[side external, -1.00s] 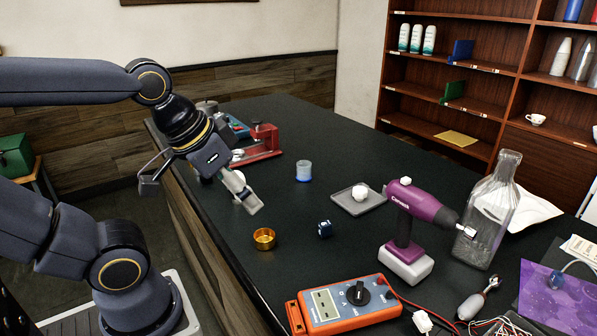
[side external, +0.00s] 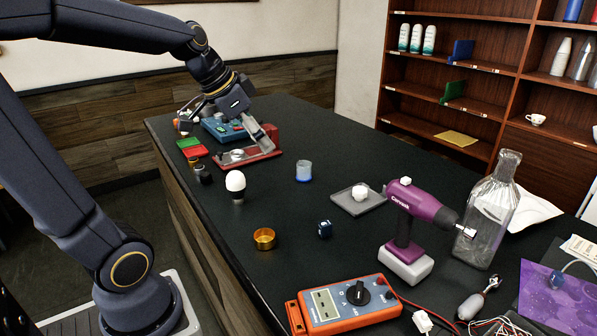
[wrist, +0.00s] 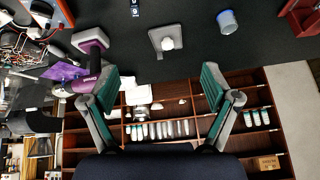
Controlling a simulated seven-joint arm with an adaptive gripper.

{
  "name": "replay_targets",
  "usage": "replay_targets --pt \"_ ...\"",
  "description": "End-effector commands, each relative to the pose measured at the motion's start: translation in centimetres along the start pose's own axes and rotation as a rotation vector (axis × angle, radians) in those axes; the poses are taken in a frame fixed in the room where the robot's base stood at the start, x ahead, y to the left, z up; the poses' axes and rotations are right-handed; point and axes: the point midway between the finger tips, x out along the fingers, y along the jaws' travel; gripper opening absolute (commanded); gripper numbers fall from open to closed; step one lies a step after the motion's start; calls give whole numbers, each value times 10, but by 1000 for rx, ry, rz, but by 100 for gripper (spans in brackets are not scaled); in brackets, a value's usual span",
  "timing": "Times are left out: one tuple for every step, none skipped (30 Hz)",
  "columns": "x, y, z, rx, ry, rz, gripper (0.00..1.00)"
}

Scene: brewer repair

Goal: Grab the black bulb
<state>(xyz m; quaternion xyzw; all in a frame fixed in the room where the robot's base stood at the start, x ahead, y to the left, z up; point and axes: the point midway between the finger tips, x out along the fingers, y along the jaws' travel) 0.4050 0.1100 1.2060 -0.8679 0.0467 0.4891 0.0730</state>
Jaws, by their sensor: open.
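A dark grey bulb-like thing with a metal end (side external: 472,304) lies at the front right of the table. I cannot tell for sure which is the black bulb. My gripper (side external: 225,132) is open and empty above the far left of the table, beyond the white-topped bulb. Its spread fingers (wrist: 161,82) show in the wrist view with nothing between them.
A red metal stand (side external: 268,138) is close by my gripper. Small dark cylinders (side external: 203,174) and red and green trays (side external: 193,148) are at the left edge. A brass cup (side external: 264,239), blue cup (side external: 304,171), purple tool (side external: 410,215) and glass bottle (side external: 488,215) stand nearer.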

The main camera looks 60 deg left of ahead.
Motion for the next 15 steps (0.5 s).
replay_targets --pt "9 -39 8 -69 -27 -27 87" --pt "14 -60 14 -105 -39 -42 87" --pt "18 -87 26 -158 -57 -61 87" --pt "21 -104 35 -202 -70 -75 87" --pt "24 -120 46 -246 -84 -87 87" --pt "28 -137 62 -305 -104 -100 87" --pt "29 -147 72 -343 -118 -108 87" --pt "31 -154 82 -372 -132 -113 87" --pt "32 -160 93 -401 -147 -117 87" --pt "34 -163 100 -417 -156 -118 87" --pt "35 -164 103 -427 -160 -119 87" --pt "36 -166 106 -434 -161 -122 87" --pt "39 -167 108 -437 -162 -123 87" --pt "42 -167 109 -437 -163 -122 87" --pt "49 -167 110 -438 -164 -121 87"
